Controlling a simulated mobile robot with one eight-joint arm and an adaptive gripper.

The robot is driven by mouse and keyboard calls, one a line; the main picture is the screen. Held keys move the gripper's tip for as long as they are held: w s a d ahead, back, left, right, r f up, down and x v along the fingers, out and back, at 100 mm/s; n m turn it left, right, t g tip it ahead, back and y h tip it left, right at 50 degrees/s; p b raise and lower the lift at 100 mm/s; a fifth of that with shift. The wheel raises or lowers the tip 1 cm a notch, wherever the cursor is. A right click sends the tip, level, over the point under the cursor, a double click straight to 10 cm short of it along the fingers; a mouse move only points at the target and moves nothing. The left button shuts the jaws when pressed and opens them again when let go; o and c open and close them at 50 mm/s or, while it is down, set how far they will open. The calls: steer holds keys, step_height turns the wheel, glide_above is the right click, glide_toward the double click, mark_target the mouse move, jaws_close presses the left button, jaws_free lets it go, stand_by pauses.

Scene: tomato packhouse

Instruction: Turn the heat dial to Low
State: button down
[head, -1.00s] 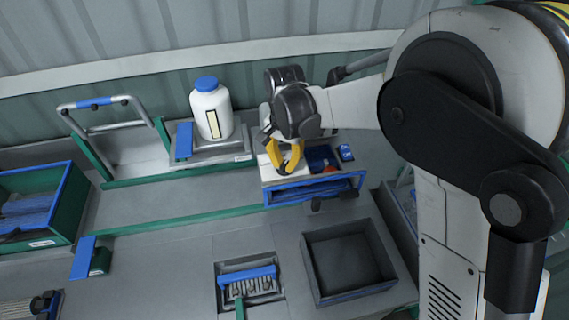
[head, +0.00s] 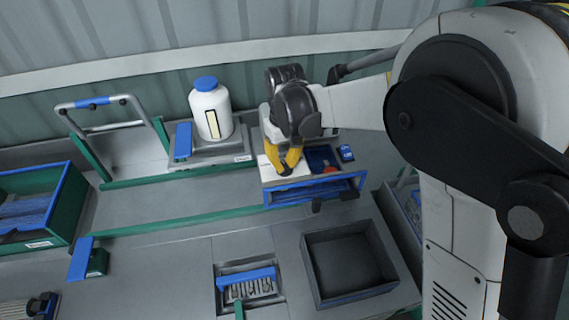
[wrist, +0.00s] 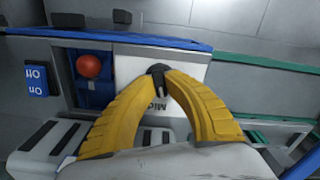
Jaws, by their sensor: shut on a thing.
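The heat dial (wrist: 158,69) is a small dark knob on the white top panel of a blue-edged machine. My gripper (wrist: 160,78) has its yellow fingers closed around the dial in the wrist view. Part of a label, "Mid" or similar, shows upside down beside the fingers; the other markings are hidden or too small to read. In the head view my gripper (head: 286,166) points down onto the machine's white panel (head: 297,174), and the dial is hidden by the fingers.
A red ball-shaped knob (wrist: 89,66) stands in a blue recess beside the panel. A blue On/Off switch (wrist: 36,81) sits at the machine's end. A white bottle with a blue cap (head: 211,110) stands left of my gripper. An empty dark tray (head: 349,263) lies in front.

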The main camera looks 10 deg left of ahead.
mark_target(284, 164)
steer(key=n, duration=0.4)
steer(key=shift+n, duration=2.2)
steer(key=c, duration=1.4)
jaws_free()
step_height(284, 164, up, 12)
